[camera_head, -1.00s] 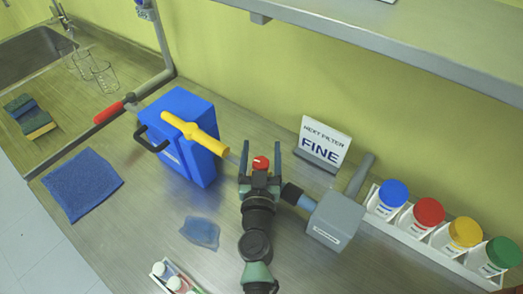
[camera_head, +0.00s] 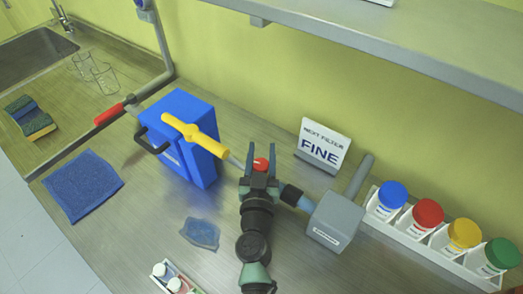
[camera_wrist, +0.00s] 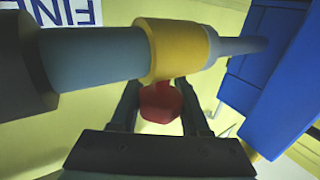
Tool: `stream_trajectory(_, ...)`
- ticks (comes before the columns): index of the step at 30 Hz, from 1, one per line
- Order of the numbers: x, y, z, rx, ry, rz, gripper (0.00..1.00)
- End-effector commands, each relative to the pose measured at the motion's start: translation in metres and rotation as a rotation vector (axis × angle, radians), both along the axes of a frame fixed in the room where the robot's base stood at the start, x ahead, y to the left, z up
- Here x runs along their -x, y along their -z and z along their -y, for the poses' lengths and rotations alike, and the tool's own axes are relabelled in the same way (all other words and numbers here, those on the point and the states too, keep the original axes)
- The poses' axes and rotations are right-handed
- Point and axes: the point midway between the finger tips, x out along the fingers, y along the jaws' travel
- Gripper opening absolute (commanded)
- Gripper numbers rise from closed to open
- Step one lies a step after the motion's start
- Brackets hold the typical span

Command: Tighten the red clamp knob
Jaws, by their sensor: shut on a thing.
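The red clamp knob (camera_head: 261,164) shows between the fingertips of my gripper (camera_head: 260,160) in the head view. In the wrist view the red knob (camera_wrist: 160,102) sits just below a yellow collar (camera_wrist: 175,50) around a horizontal pipe. There my gripper (camera_wrist: 161,108) has one finger on each side of the knob and is shut on it. The fingers hide parts of the knob's sides. The pipe runs from a grey box (camera_head: 335,221) with a dark coupling (camera_head: 291,195) on the right toward the blue unit (camera_head: 190,130) on the left.
A yellow handle (camera_head: 195,134) crosses the blue unit close to my gripper's left. A blue pouch (camera_head: 200,233) and blue cloth (camera_head: 83,186) lie on the bench. A shelf (camera_head: 400,50) overhangs.

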Motion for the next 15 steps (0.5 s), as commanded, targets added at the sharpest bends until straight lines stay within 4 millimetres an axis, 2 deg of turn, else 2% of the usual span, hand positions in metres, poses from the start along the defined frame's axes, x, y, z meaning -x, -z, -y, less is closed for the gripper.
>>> stream_trajectory(8,0.0004,-0.0032,0.0012,0.001,0.096,-0.003,0.00)
stream_trajectory(15,0.0012,-0.0062,0.0058,0.001,0.271,-0.002,0.00)
